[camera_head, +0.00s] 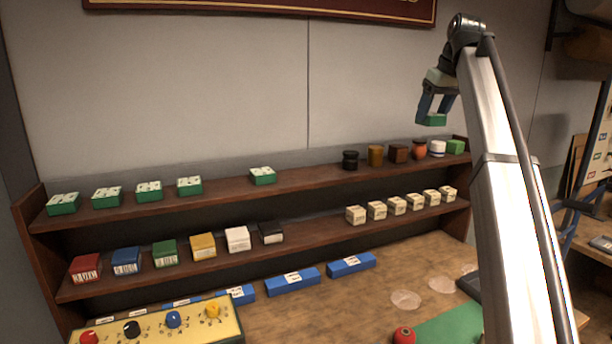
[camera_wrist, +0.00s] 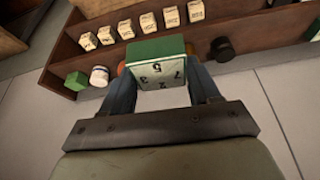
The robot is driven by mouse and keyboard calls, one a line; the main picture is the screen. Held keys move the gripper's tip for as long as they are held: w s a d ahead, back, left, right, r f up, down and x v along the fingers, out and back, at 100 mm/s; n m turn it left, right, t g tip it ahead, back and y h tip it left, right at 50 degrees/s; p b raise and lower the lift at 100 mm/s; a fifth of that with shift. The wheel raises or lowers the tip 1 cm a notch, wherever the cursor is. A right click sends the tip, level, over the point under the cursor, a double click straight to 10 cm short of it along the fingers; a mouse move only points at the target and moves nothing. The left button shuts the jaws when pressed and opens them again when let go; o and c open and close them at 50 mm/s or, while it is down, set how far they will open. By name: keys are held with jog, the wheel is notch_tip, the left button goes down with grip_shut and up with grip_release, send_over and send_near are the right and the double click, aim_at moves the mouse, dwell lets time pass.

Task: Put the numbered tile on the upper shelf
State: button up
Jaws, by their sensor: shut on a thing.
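My gripper (camera_head: 434,104) is shut on a numbered tile (camera_head: 433,119), raised in front of the wall above the right end of the upper shelf (camera_head: 312,175). In the wrist view the tile (camera_wrist: 158,72) is green with a white face bearing dark numbers, between the two blue fingers. Several similar green-and-white tiles (camera_head: 148,191) stand on the left and middle of the upper shelf, with a wider gap before the tile (camera_head: 262,175) in the middle. The held tile is apart from the shelf.
Small jars and blocks, among them a black jar (camera_head: 350,160) and a green block (camera_head: 455,146), line the upper shelf's right part. Coloured boxes (camera_head: 203,246) and cream blocks (camera_head: 397,205) fill the lower shelf. Blue bars (camera_head: 292,281) and a knobbed panel (camera_head: 160,325) lie below.

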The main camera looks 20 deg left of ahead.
jog(key=s+a, duration=0.4)
jog(key=a, duration=0.9)
jog(key=s+a, duration=0.5)
jog(key=a, duration=0.9)
jog(key=s+a, duration=0.8)
jog(key=a, duration=0.2)
jog(key=s+a, duration=0.7)
jog(key=a, duration=0.4)
jog(key=shift+n, duration=0.4)
jog(key=shift+w+d+f, duration=0.1)
jog(key=shift+d+f, duration=0.1)
jog(key=shift+f, duration=3.6)
jog(key=shift+d+f, duration=0.15)
jog(key=shift+f, duration=3.6)
jog(key=o, duration=1.2)
jog(key=shift+f, duration=0.1)
jog(key=shift+c, duration=0.2)
